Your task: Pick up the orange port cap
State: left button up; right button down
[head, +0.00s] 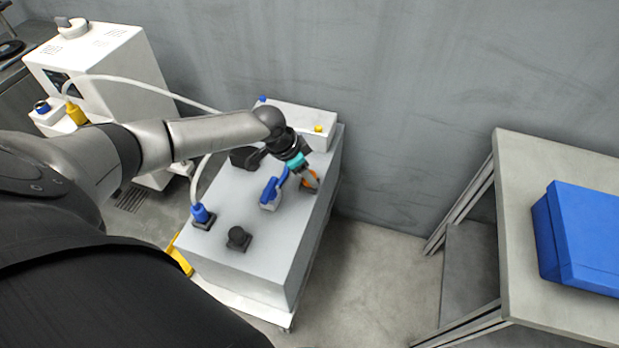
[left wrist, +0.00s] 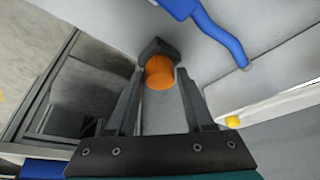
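The orange port cap (head: 309,183) is at the right edge of the top of the grey box (head: 262,262). In the left wrist view the round orange cap (left wrist: 160,72) sits against a dark square port base (left wrist: 153,47). My left gripper (head: 310,179) reaches over the box to the cap. In the left wrist view my left gripper (left wrist: 160,76) is open, with one finger on each side of the cap. I cannot tell whether the fingers touch it. My right gripper is not in view.
A blue handle (head: 272,190) lies close beside the gripper on the box top. A dark round port (head: 238,238) and a blue hose connector (head: 201,214) stand nearer me. A yellow knob (head: 318,128) is behind. A blue case (head: 585,237) rests on the right table.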

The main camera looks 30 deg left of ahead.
pick_arm(q)
grip_shut()
dwell(0.4)
